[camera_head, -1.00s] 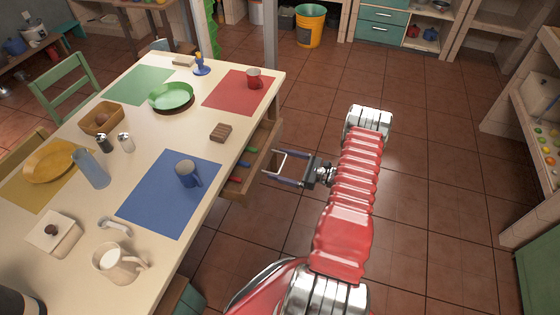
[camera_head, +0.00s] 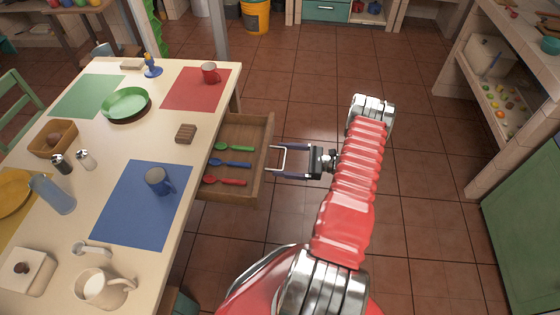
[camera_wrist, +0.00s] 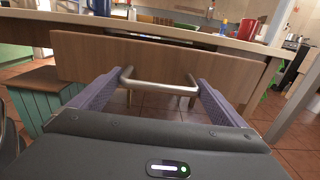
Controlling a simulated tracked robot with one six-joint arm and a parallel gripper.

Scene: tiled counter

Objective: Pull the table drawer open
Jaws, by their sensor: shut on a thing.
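The table drawer (camera_head: 257,150) stands well out from the right side of the table (camera_head: 205,190). Green, blue and red spoons lie inside it. Its wooden front (camera_wrist: 90,62) fills the middle of the wrist view. My gripper (camera_head: 279,160) is at the drawer front, shut on the metal bar handle (camera_wrist: 158,84). In the wrist view its two purple-grey fingers (camera_wrist: 160,92) meet the two ends of the handle.
On the table are a blue mug (camera_head: 158,181), a brown block (camera_head: 186,133), a red mug (camera_head: 210,73) and a green plate (camera_head: 126,105). A green-sided wooden stool (camera_wrist: 40,100) stands left of the drawer. The tiled floor (camera_head: 420,150) to the right is clear.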

